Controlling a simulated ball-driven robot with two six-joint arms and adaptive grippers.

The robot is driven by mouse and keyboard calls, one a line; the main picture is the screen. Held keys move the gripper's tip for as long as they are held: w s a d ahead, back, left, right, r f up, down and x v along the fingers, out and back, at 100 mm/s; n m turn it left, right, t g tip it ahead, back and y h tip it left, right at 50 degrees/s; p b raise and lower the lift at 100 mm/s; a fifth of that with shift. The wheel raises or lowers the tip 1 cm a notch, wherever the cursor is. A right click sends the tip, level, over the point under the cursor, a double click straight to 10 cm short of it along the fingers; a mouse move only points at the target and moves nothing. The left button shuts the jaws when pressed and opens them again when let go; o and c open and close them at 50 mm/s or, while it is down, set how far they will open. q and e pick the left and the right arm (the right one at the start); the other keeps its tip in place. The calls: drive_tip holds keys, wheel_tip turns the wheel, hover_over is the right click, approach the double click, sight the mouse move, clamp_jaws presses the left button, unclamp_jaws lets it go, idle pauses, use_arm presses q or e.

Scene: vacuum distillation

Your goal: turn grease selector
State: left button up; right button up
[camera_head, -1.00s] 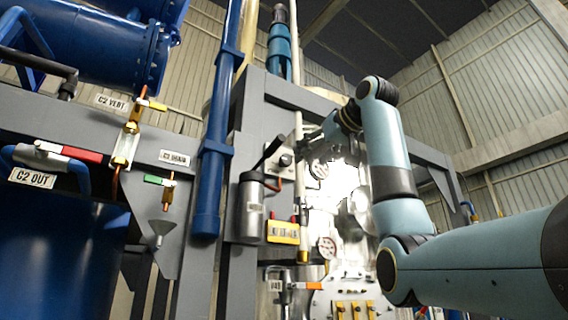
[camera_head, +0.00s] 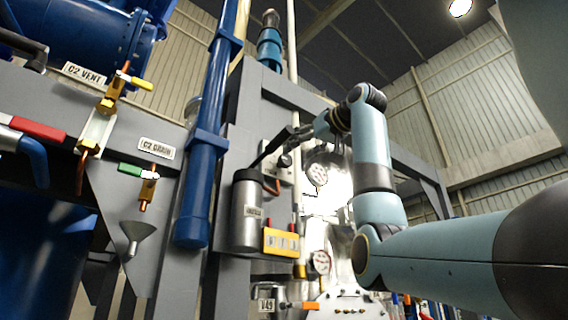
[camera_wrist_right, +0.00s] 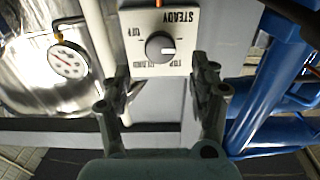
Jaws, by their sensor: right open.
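The grease selector is a dark round knob (camera_wrist_right: 160,46) with a white pointer line on a white plate (camera_wrist_right: 185,18). The plate carries the word STEADY and other lettering, upside down in the right wrist view. In the head view the knob (camera_head: 285,160) is small, above and right of the silver grease canister (camera_head: 247,215). My right gripper (camera_wrist_right: 162,75) is open, its two fingers spread below the knob on either side in the wrist view, with nothing between them. In the head view my right gripper (camera_head: 300,138) is close to the plate. My left gripper is not in view.
A yellow labelled block (camera_head: 281,242) sits below. A blue pipe (camera_head: 205,150) stands to the left. A pressure gauge (camera_wrist_right: 66,61) is beside the plate.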

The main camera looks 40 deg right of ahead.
sight(287, 158)
drive_tip(key=w, duration=0.2)
drive_tip(key=w+p, duration=0.1)
drive_tip(key=w, duration=0.1)
drive_tip(key=shift+d+r, duration=0.1)
drive_tip(key=shift+d, duration=0.1)
drive_tip(key=w+p, duration=0.1)
drive_tip(key=w, duration=0.2)
drive_tip(key=shift+d+p, duration=0.15)
drive_tip(key=shift+p, duration=0.2)
drive_tip(key=shift+w+f, duration=0.1)
drive_tip(key=shift+f, duration=0.1)
drive_tip(key=shift+c, duration=1.3)
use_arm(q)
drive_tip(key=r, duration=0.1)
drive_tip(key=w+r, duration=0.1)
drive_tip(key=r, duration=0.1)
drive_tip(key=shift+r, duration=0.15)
use_arm(e)
drive_tip(key=c, duration=0.9)
